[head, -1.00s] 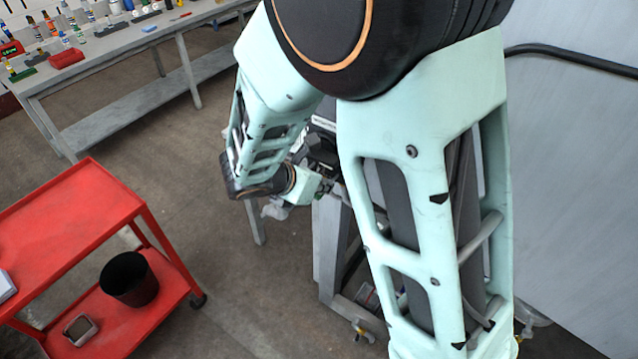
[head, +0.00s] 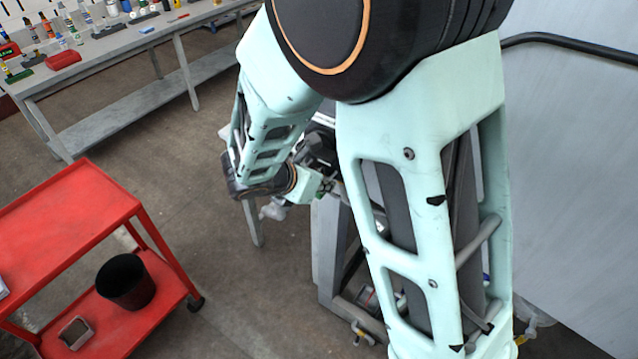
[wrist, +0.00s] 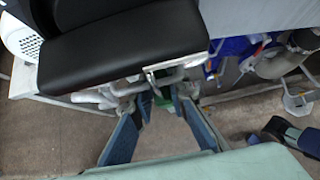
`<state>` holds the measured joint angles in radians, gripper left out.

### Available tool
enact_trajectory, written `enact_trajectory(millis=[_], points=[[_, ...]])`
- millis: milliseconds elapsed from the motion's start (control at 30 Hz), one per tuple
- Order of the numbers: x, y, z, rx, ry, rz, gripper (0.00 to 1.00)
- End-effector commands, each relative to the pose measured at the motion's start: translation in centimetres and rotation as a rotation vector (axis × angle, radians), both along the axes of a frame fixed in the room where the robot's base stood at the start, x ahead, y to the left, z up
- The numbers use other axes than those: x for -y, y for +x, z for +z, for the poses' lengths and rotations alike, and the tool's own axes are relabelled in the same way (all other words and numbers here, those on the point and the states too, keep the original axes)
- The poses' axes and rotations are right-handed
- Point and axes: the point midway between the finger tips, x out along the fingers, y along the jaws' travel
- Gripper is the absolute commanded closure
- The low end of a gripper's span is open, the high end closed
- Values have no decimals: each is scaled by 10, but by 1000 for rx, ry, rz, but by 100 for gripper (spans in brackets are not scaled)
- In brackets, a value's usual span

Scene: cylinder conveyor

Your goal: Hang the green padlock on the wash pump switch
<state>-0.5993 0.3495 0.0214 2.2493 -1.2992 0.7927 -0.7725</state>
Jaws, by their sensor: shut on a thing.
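My gripper (wrist: 158,98) shows in the wrist view with its two blue-grey fingers converging towards their tips. It is shut on a small green thing, the green padlock (wrist: 160,99), of which only a little shows between the tips. A metal loop (wrist: 166,78) shows just above the tips; I cannot tell whether it belongs to the padlock. In the head view my arm hides most of the gripper. I cannot make out the wash pump switch in either view.
A grey metal-framed machine (head: 330,245) stands beside my gripper. A red trolley (head: 65,215) with a black bin (head: 126,282) is at the left. A grey workbench (head: 120,45) holding several small items stands at the back left. Bare floor lies between them.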

Motion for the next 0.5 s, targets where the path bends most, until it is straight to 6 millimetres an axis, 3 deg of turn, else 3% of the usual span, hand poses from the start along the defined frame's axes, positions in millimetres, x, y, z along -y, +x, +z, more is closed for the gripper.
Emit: enact_trajectory(millis=[400, 433, 500], points=[[1, -1, -6, -3, -1, 0, 100], [1, -1, -6, -4, 0, 0, 82], [0, -1, -6, -4, 0, 0, 75]])
